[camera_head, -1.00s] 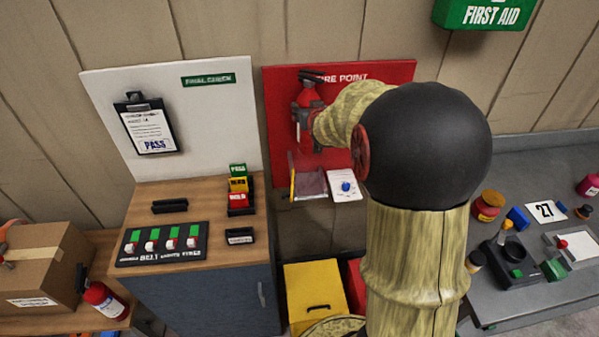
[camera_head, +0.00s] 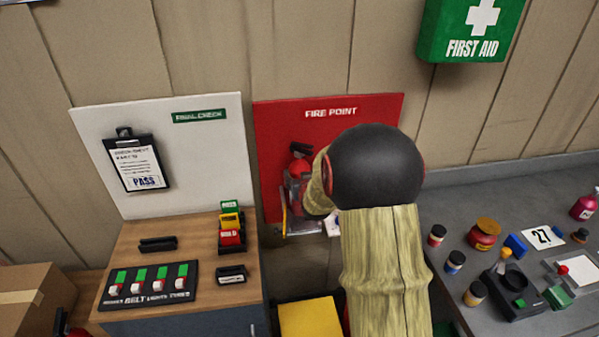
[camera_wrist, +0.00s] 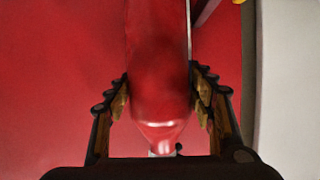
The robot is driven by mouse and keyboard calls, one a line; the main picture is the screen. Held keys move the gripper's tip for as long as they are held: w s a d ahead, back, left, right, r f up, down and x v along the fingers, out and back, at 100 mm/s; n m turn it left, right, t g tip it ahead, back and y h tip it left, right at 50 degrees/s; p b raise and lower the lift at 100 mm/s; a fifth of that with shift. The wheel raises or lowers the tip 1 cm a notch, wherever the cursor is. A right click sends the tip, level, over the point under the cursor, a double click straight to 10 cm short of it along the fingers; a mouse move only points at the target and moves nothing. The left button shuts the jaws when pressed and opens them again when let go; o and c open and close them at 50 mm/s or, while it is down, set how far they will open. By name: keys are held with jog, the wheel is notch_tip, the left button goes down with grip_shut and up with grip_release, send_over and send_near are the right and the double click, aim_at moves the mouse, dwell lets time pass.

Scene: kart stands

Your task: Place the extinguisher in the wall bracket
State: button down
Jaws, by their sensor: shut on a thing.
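The red extinguisher (camera_head: 299,168) with its black top is upright in front of the red fire point board (camera_head: 335,134). In the wrist view the extinguisher's red body (camera_wrist: 158,75) fills the space between the fingers. My gripper (camera_wrist: 160,95) is shut on it, one finger on each side. The wall bracket (camera_head: 284,222) shows as a yellow strip and part of a tray low on the board, at the extinguisher's lower end. My arm hides part of the bracket, so I cannot tell whether the extinguisher's base touches it. A yellow piece (camera_wrist: 207,12) shows at the wrist view's top.
The white final-check board (camera_head: 190,160) stands just left of the fire point. A wooden-topped cabinet (camera_head: 195,250) with switches is below it. A yellow-topped box (camera_head: 310,318) is below the bracket. The grey bench (camera_head: 455,210) at right holds several small items. A first aid box (camera_head: 470,30) hangs above.

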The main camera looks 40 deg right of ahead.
jog(key=shift+f+b, duration=0.35)
jog(key=shift+f, duration=1.6)
jog(key=shift+w+f, duration=0.1)
jog(key=c, duration=0.7)
grip_release()
jog(key=shift+f, duration=0.2)
jog(key=shift+c, duration=0.2)
